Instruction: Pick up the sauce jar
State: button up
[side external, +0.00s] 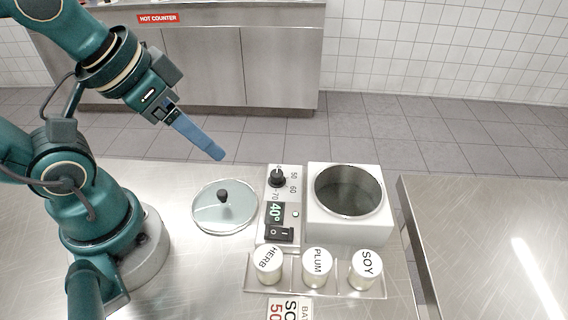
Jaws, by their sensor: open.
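Three white-lidded jars stand in a row in a clear rack (334,293) at the front of the steel table: a HERB jar (267,266), a PLUM jar (317,268) and a SOY jar (365,270). The frame does not show which one is the sauce jar. My gripper (220,156) is up and to the left of the rack, above the table's back edge and well apart from the jars. It points down to the right. It is open and holds nothing; its blue fingers overlap from this side, so the gap between them is hidden.
A white water bath (345,231) with a round open well stands behind the rack. Its control panel (281,205) reads 40°. A glass lid (224,221) with a black knob lies to its left. A printed card (289,309) is at the front. Another steel table (470,240) stands right.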

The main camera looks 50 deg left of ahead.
dwell(0.3)
jog(key=w+d+r+n, duration=0.2)
jog(key=w+r+n, duration=0.4)
jog(key=g, duration=0.4)
send_over(367, 263)
jog(key=w+a, duration=0.2)
notch_tip(367, 263, down, 11)
jog(key=shift+m+y, duration=0.3)
jog(key=shift+m, duration=0.4)
jog(key=f, duration=0.1)
jog(key=s+d+f, duration=0.2)
jog(key=f, duration=0.1)
jog(key=shift+s+d, duration=0.1)
jog(key=shift+s, duration=0.1)
jog(key=shift+w+f, duration=0.15)
jog(key=shift+f, duration=1.1)
jog(key=shift+w+f, duration=0.1)
jog(key=shift+f, duration=1.1)
